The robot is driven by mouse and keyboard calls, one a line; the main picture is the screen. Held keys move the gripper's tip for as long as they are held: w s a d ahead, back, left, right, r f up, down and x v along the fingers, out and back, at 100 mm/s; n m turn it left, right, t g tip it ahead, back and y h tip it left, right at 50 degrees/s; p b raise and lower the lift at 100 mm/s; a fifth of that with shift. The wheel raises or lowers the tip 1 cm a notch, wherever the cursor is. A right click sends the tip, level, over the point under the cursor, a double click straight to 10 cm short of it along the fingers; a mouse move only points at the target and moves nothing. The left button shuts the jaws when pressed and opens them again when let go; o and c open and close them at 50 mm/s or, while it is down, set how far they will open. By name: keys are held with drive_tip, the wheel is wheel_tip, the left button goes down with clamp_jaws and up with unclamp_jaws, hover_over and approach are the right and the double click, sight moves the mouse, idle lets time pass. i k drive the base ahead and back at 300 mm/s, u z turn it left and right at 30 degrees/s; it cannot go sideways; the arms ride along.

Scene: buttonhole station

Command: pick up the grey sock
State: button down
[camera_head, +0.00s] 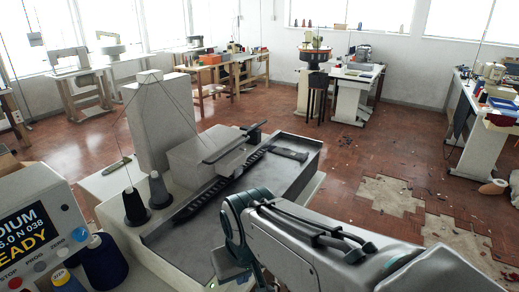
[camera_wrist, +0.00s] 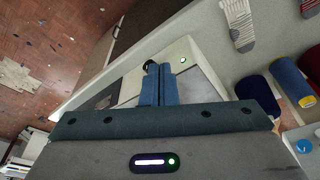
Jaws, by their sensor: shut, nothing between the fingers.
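A pale grey sock with darker stripes (camera_wrist: 240,22) lies flat on the light work surface (camera_wrist: 210,38), at the upper right of the wrist view. Part of another striped knitted piece (camera_wrist: 311,7) shows at the top right edge. I cannot tell for certain which of them is the grey sock. My gripper (camera_wrist: 160,72) has its two blue fingers together and empty, to the left of and below the sock and apart from it. I make out no sock in the head view, where my arm hides part of the foreground.
The head view shows a control panel (camera_head: 40,235), dark thread cones (camera_head: 135,207) and the machine (camera_head: 205,155). The tiled floor (camera_head: 270,110) beyond is largely open.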

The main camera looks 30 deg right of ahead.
sight(287, 151)
drive_tip(key=z, duration=1.9)
drive_tip(key=i, duration=2.7)
drive_tip(key=u, duration=2.45)
